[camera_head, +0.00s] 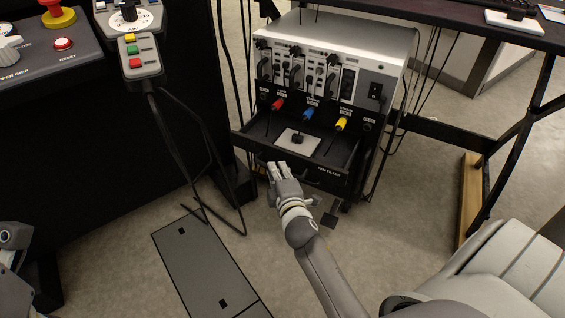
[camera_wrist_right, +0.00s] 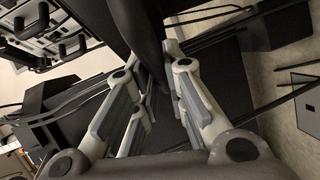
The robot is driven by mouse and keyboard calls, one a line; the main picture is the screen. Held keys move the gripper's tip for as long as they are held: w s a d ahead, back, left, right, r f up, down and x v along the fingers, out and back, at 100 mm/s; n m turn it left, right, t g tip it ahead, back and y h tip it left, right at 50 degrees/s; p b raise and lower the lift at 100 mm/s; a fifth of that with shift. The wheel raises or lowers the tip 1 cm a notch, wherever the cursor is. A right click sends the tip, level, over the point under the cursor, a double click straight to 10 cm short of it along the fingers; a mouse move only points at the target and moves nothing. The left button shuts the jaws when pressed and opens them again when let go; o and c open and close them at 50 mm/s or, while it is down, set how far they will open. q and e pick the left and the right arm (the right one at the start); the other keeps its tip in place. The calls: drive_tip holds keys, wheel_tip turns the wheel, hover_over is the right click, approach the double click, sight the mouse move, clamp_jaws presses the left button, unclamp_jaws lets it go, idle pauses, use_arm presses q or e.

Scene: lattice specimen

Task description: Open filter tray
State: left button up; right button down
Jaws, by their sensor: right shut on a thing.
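The filter tray (camera_head: 333,179) is a black drawer low in the front of the grey and black cabinet (camera_head: 345,50). It stands pulled out, and a pale plate (camera_head: 310,146) with a black knob lies inside. My right gripper (camera_head: 277,170) is at the left part of the tray's front, its pale fingers at the handle. In the right wrist view, the fingers (camera_wrist_right: 165,85) close around a dark bar, which I take as the handle; the exact contact is partly hidden. Grey parts of my left arm show at the left edge, but its fingertips are not seen.
Red, blue and yellow connectors (camera_head: 308,114) sit above the tray. Black cables hang on both sides of the cabinet. A dark control desk (camera_head: 90,120) stands at left and a black table frame (camera_head: 515,135) at right. Floor before the tray is mostly clear.

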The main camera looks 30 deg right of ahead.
drive_tip(key=shift+s+a, duration=0.3)
drive_tip(key=shift+a, duration=0.1)
drive_tip(key=c, duration=1.5)
unclamp_jaws()
drive_tip(key=shift+v, duration=3.7)
